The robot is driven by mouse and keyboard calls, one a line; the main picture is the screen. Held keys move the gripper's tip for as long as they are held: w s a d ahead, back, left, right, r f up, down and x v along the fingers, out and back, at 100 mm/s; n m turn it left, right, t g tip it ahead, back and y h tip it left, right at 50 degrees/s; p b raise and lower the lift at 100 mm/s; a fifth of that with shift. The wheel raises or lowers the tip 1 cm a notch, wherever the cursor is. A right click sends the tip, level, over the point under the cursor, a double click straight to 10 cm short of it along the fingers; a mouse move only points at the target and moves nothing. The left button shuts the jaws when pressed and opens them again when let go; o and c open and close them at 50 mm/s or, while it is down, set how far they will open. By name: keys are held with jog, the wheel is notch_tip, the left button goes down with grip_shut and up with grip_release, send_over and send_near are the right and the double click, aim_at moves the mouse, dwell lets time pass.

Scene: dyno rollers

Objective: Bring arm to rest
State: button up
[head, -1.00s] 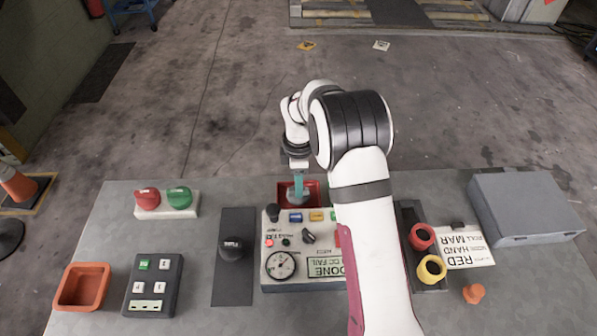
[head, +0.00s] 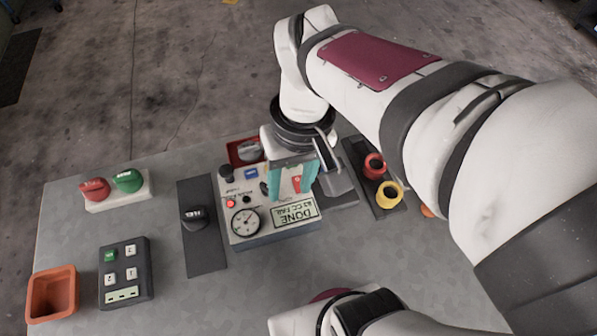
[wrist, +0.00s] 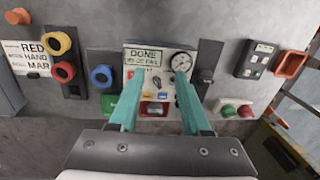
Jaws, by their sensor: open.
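My gripper (head: 293,180) hangs open over the control box (head: 270,238) in the head view, its teal fingers pointing down. In the wrist view my gripper (wrist: 156,72) shows both fingers spread with nothing between the tips. The control box (wrist: 142,72) lies beyond them, its display reading DONE and its round gauge by the right fingertip. My fingers appear above the box, and I see no contact. My white arm covers the right side of the head view and hides that part of the bench.
A red tray (head: 233,153) holding a grey piece sits behind the box. A lever panel (head: 205,250), keypad (head: 126,275), orange bin (head: 52,294) and red and green knobs (head: 118,190) stand left. Red and yellow rings (head: 380,178) stand right. The front bench is partly clear.

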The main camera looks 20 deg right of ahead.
jog(key=s+f+m, duration=0.2)
jog(key=s+m, duration=0.4)
jog(key=s, duration=0.2)
jog(key=shift+s+f, duration=0.25)
jog(key=shift+s, duration=0.15)
dwell(0.3)
